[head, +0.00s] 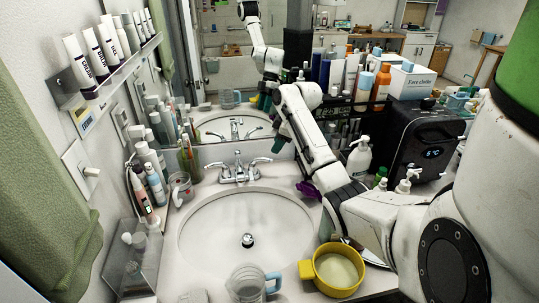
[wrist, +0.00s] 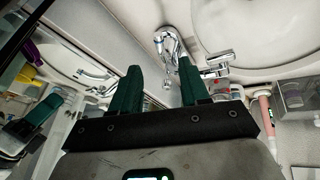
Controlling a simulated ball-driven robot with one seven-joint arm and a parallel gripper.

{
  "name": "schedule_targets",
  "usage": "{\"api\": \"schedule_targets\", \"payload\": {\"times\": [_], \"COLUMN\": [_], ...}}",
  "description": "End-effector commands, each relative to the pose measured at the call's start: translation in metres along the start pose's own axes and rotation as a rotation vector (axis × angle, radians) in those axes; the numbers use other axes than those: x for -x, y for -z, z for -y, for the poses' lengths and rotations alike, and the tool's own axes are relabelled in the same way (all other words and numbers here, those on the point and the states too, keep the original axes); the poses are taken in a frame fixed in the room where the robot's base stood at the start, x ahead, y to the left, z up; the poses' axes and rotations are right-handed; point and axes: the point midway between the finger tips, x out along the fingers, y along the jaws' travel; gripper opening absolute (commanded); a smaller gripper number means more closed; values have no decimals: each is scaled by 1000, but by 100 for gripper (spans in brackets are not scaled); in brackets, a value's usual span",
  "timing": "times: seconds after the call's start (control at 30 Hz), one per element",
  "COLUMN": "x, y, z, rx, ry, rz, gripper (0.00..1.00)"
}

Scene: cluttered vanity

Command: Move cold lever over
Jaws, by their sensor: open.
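The chrome faucet (head: 239,172) stands behind the basin. Its right-hand lever (head: 262,161), probably the cold one, points out to the right. My gripper (head: 278,143) reaches down by the mirror, close above and to the right of that lever. In the wrist view my green fingers (wrist: 158,78) are spread, with nothing held between them. The faucet's chrome spout (wrist: 168,42) shows beyond the fingertips, and the other lever (wrist: 216,62), with a red mark below it, shows to the right. I cannot make out the cold lever in the wrist view.
The basin (head: 205,225) is empty. A yellow pot (head: 338,284) and a clear cup (head: 243,286) stand at its front edge. A white pump bottle (head: 358,158) and black appliance (head: 410,140) crowd the right. The mirror (head: 215,70) rises directly behind the faucet.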

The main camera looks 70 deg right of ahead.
Motion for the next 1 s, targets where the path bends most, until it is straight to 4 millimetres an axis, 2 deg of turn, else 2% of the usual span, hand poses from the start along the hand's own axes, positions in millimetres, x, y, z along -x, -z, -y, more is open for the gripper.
{"api": "schedule_targets", "payload": {"times": [0.2, 0.43, 0.6, 0.9, 1.0], "x": [-41, -73, -84, -85, -85], "y": [0, 0, 0, 0, 0], "z": [1, 0, 0, 0, 0], "rx": [1, 1, 1, 1, 1], "ry": [3, 1, 0, 0, 0], "rz": [3, 2, 1, 0, 0], "gripper": [45, 45, 45, 45, 37]}}
